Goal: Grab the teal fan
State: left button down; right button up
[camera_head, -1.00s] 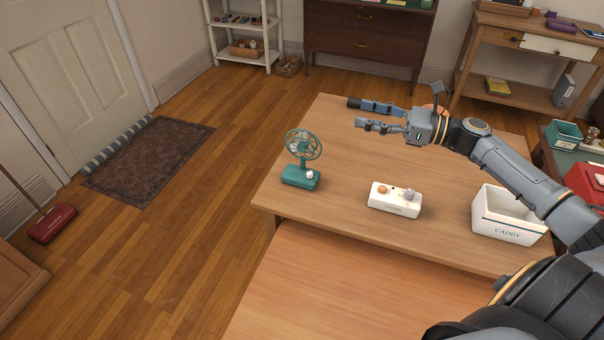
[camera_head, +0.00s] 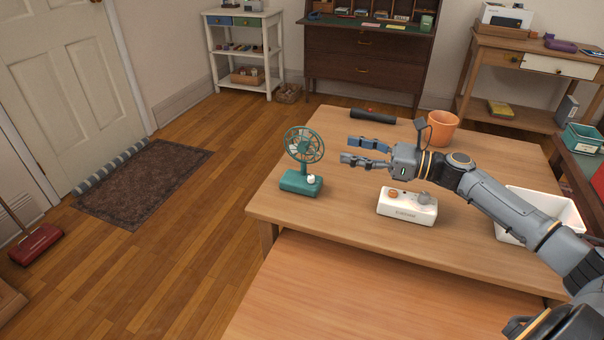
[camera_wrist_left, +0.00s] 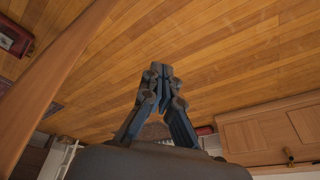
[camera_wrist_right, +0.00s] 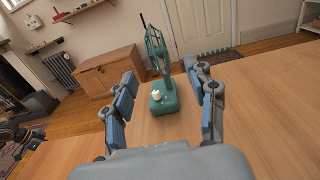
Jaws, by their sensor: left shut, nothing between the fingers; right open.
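The teal fan (camera_head: 301,184) stands upright on the near left part of the wooden table, with a round caged head and a white knob on its base. My right gripper (camera_head: 352,152) is open and empty, to the right of the fan and apart from it, fingers pointing toward it. In the right wrist view the fan (camera_wrist_right: 164,97) shows ahead, between the two open fingers (camera_wrist_right: 165,98). My left gripper (camera_wrist_left: 158,70) is shut and empty in the left wrist view, over the wooden floor. It is out of the head view.
A white box with knobs (camera_head: 407,208) sits on the table below my right forearm. A white caddy (camera_head: 515,226) stands at the right, partly behind my arm. An orange pot (camera_head: 443,127) and a dark cylinder (camera_head: 373,116) are at the back. Table surface around the fan is clear.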

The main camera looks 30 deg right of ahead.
aim_at(310, 142)
jog(key=x, duration=0.4)
jog(key=shift+w, duration=0.15)
jog(key=shift+x, duration=0.9)
jog(key=w+a, duration=0.2)
jog(key=shift+a+b, duration=0.3)
jog(key=shift+a, duration=0.1)
jog(key=shift+w+a+f, duration=0.1)
jog(key=shift+w+a, duration=0.3)
jog(key=shift+w, duration=0.05)
pick_arm(q)
jog(key=v, duration=0.2)
jog(key=shift+w+r, duration=0.15)
jog(key=shift+r, duration=0.2)
pick_arm(e)
grip_shut()
